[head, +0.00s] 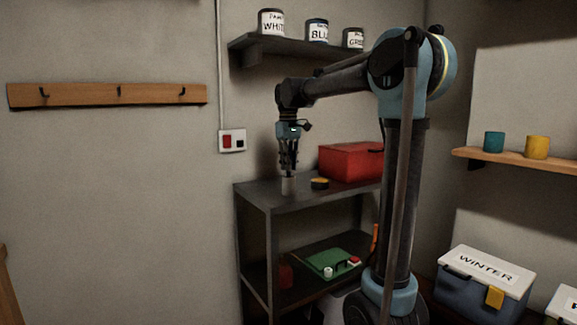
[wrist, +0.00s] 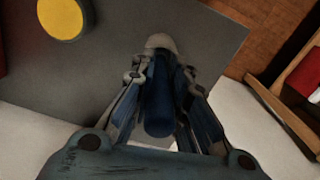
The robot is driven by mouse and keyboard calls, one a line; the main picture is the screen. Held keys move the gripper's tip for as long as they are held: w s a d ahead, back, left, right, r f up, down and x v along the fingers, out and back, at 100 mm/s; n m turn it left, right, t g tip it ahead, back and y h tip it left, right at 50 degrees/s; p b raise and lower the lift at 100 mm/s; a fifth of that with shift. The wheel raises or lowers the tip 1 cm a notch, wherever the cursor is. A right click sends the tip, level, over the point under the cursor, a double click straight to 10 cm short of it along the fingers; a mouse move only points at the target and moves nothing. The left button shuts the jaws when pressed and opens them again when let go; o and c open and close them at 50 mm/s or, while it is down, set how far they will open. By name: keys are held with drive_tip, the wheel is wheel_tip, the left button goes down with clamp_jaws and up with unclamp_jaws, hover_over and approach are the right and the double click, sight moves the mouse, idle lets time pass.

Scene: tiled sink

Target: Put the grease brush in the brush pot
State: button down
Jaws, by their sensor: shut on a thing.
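My gripper (head: 288,168) points down over the near left part of the grey rack's top shelf. In the wrist view its fingers (wrist: 161,76) are closed around a dark blue cylinder (wrist: 157,112), which looks like the handle of the grease brush. A pale rounded part (wrist: 160,42) shows beyond the blue handle. The brush's lower end is hidden, and I cannot tell whether it is inside the pot or just above it.
A yellow-topped tin (head: 320,183) sits close right of the pot. A red toolbox (head: 348,162) stands behind it on the rack (head: 258,193). A shelf of paint tins (head: 290,43) hangs above. The lower shelf holds a green board (head: 325,261).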

drive_tip(key=c, duration=1.6)
unclamp_jaws()
drive_tip(key=shift+f, duration=0.1)
drive_tip(key=shift+o, duration=0.2)
wheel_tip(320, 180, up, 12)
drive_tip(key=shift+a+r, duration=0.1)
drive_tip(key=shift+a, duration=0.05)
drive_tip(key=s+d+f+m+t, duration=0.1)
drive_tip(key=s+d+f+m, duration=0.2)
drive_tip(key=s+d+f, duration=0.75)
drive_tip(key=s+d+f+m+t, duration=0.1)
drive_tip(key=s+d+f+m, duration=0.2)
drive_tip(key=s+d+f, duration=0.8)
drive_tip(key=s+f+m, duration=0.1)
drive_tip(key=s+f, duration=0.4)
drive_tip(key=f, duration=0.4)
drive_tip(key=s+f+m, duration=0.1)
drive_tip(key=s+f, duration=0.4)
drive_tip(key=f, duration=0.4)
drive_tip(key=shift+s+f, duration=0.2)
drive_tip(key=shift+f, duration=0.05)
